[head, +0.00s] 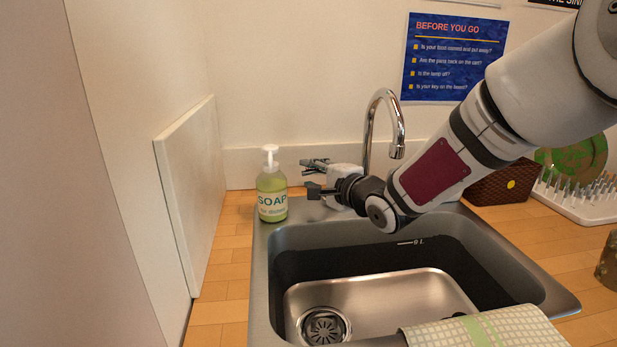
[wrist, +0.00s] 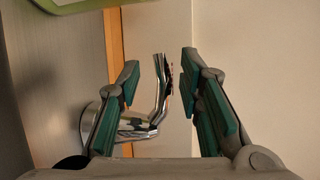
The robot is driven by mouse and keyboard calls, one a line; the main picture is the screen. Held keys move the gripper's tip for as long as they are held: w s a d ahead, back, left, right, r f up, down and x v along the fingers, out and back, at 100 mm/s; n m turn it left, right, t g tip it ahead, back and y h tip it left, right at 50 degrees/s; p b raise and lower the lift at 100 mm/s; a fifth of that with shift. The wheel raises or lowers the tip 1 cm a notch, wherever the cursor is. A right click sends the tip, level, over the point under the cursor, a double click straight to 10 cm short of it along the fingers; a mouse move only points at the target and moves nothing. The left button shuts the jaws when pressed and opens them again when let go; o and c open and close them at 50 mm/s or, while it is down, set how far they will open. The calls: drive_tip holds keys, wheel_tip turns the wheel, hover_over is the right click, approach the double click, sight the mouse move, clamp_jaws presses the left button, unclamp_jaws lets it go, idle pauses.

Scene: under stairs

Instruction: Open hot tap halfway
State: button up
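A chrome tap lever (wrist: 161,88) with a small red mark stands between the two fingers of my gripper (wrist: 160,82) in the wrist view. The fingers are apart, with gaps on both sides of the lever; the lever looks closer to the right finger. Its chrome body (wrist: 112,125) is partly behind the left finger. In the head view my gripper (head: 312,178) is at the back left of the sink, left of the curved chrome spout (head: 398,125). The hot tap itself is hidden behind my gripper there. No water shows at the spout.
A green soap bottle (head: 272,195) stands close to the left of my gripper. A white panel (head: 190,185) rises at the left. The steel sink (head: 265,290) lies below, with a checked cloth (head: 470,332) over its front edge. A rack (head: 580,200) stands at the right.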

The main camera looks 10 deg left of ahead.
drive_tip(key=shift+x, duration=1.3)
drive_tip(key=shift+c, duration=0.5)
clamp_jaws()
